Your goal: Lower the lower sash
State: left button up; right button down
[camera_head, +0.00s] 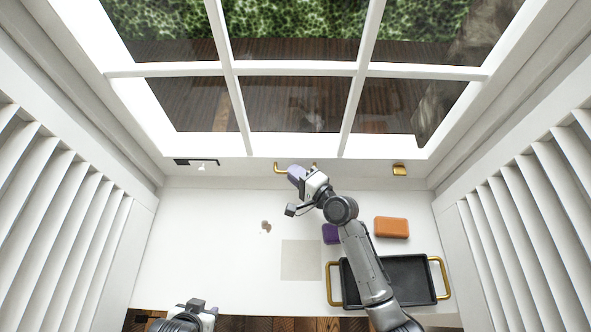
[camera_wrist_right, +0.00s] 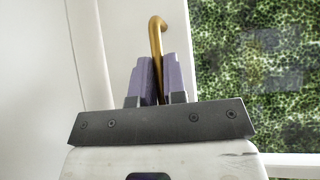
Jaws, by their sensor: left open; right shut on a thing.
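The white window sash (camera_head: 295,147), with several panes, stands at the back. A brass handle (camera_head: 279,168) is at its lower edge, partly hidden by my right gripper. My right gripper (camera_head: 295,174) has purple fingers and is shut on this handle. In the right wrist view the brass bar (camera_wrist_right: 156,50) runs between the two purple fingers (camera_wrist_right: 155,80). I cannot tell whether there is a gap under the sash. My left gripper (camera_head: 197,306) is open at the bottom left, low in view and away from the window; its fingertips are barely visible.
A black tray with brass handles (camera_head: 410,298), an orange block (camera_head: 391,228) and a purple block (camera_head: 331,234) lie on the white sill (camera_head: 210,250), near my right arm. White shutters stand on both sides.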

jog(key=shift+f, duration=0.9)
pick_arm(q)
jog(key=shift+d+f, duration=0.1)
jog(key=shift+f, duration=0.4)
pick_arm(e)
jog(key=shift+s+d, duration=0.1)
pick_arm(q)
jog(key=shift+d, duration=0.1)
pick_arm(e)
jog(key=c, duration=1.2)
grip_release()
jog(key=shift+r, duration=0.1)
pick_arm(q)
jog(key=shift+r, duration=0.1)
pick_arm(e)
jog(key=shift+r, duration=0.15)
pick_arm(q)
jog(key=shift+r, duration=0.15)
pick_arm(e)
jog(key=shift+s+d, duration=0.25)
pick_arm(q)
jog(key=shift+r+p, duration=1.15)
jog(key=shift+p, duration=0.2)
pick_arm(e)
jog(key=shift+v, duration=6.55)
